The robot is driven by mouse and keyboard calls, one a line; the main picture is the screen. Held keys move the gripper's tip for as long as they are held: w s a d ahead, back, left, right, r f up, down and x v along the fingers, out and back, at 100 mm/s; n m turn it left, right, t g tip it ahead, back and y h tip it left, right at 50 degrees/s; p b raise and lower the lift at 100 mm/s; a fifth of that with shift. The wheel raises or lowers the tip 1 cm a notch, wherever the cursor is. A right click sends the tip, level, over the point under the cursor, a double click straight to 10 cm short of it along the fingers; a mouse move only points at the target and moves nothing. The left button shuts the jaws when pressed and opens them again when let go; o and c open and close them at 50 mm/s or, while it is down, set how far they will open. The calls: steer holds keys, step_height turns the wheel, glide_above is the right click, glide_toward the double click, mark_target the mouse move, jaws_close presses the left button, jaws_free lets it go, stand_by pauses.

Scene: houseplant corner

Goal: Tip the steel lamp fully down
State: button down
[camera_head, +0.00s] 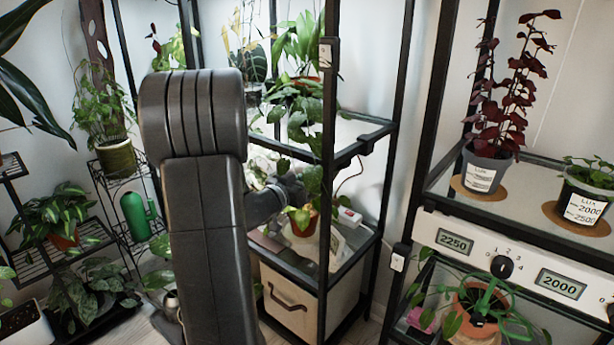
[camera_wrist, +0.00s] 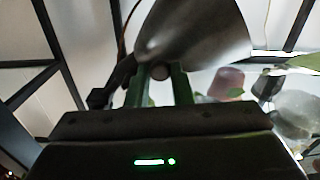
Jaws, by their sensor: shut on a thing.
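The steel lamp (camera_wrist: 200,28) shows in the wrist view as a wide grey metal shade filling the top middle, with its narrow end down by my fingers. My gripper (camera_wrist: 160,74) has its two green fingers shut on a small dark round part at the lamp's narrow end. A dark joint or bracket sits just left of the fingers. In the head view my arm covers the middle, and I cannot make out the lamp or the fingertips clearly there. The shade's exact tilt cannot be told.
A black shelf rack (camera_head: 328,120) with plants stands close around my arm. A small terracotta pot (camera_head: 303,222) is right of my wrist, above a fabric bin (camera_head: 290,300). A dial panel (camera_head: 502,266) is at the right. A green bottle (camera_head: 135,216) stands at the left.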

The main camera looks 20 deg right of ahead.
steer(key=shift+s+d+f+n+p, duration=0.25)
steer(key=shift+s+f+n+p, duration=0.15)
steer(key=shift+n+p, duration=0.55)
steer(key=shift+s+d+f+n+p, duration=0.2)
steer(key=shift+s+f+n+p, duration=0.25)
steer(key=shift+n+p, duration=0.5)
steer(key=shift+s+d+f+n+p, duration=0.25)
steer(key=shift+s+f+n+p, duration=0.15)
steer(key=shift+n+p, duration=0.55)
steer(key=c, duration=1.3)
jaws_free()
steer(key=p+v, duration=0.1)
steer(key=v, duration=1.3)
steer(key=shift+d+p, duration=0.1)
steer(key=shift+p, duration=0.25)
